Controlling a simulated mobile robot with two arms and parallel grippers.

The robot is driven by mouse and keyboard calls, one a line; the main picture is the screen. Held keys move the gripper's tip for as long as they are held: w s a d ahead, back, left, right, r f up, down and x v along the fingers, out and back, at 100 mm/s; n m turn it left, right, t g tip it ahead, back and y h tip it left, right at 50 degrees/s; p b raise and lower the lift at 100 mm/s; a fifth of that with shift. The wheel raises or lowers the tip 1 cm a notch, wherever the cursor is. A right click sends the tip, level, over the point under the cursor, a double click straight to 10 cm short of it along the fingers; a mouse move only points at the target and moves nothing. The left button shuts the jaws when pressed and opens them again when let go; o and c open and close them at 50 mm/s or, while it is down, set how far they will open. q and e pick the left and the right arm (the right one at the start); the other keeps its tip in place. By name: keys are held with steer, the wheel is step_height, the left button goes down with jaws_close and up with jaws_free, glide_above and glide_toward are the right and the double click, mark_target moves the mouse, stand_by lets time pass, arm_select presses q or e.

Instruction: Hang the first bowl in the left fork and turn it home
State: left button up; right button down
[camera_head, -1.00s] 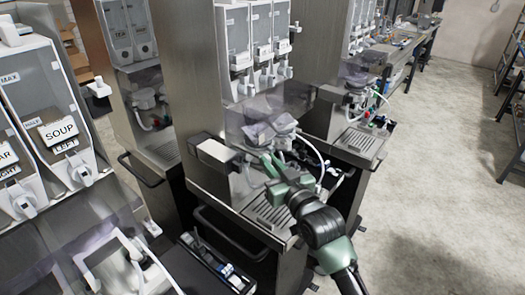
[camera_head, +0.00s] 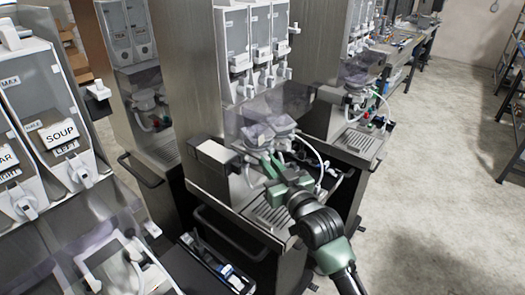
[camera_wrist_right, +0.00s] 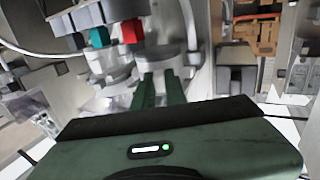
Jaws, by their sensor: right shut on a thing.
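My right gripper (camera_head: 266,163) is at the middle dispenser station, just above its slotted drip tray (camera_head: 270,214). Its green fingers (camera_wrist_right: 160,91) point away from the wrist camera and are shut on a pale grey, rounded part (camera_wrist_right: 160,57), seemingly the bowl. Two greyish, see-through bowl-like shapes (camera_head: 257,134) and (camera_head: 283,123) sit side by side under a clear hood just beyond the fingers. I cannot tell whether the held bowl touches a fork; the fork is not clearly seen. My left gripper is not in view.
A white hose (camera_head: 318,165) curves close on the right. Red, teal and dark blocks (camera_wrist_right: 132,31) show near the fingers. A black tray of small items (camera_head: 212,262) lies lower left; open floor (camera_head: 430,150) is right.

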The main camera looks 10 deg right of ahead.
steer(key=shift+d+r, duration=0.15)
steer(key=shift+r, duration=0.05)
steer(key=shift+a+m+h+p, duration=0.3)
steer(key=shift+m+h+p, duration=0.1)
steer(key=shift+h+p, duration=0.15)
steer(key=shift+a+f+m+h, duration=0.2)
steer(key=shift+m+h, duration=0.2)
steer(key=shift+h, duration=0.15)
steer(key=c, duration=1.6)
jaws_free()
steer(key=shift+o, duration=1.2)
steer(key=shift+d, duration=0.2)
steer(key=shift+a+f, duration=0.1)
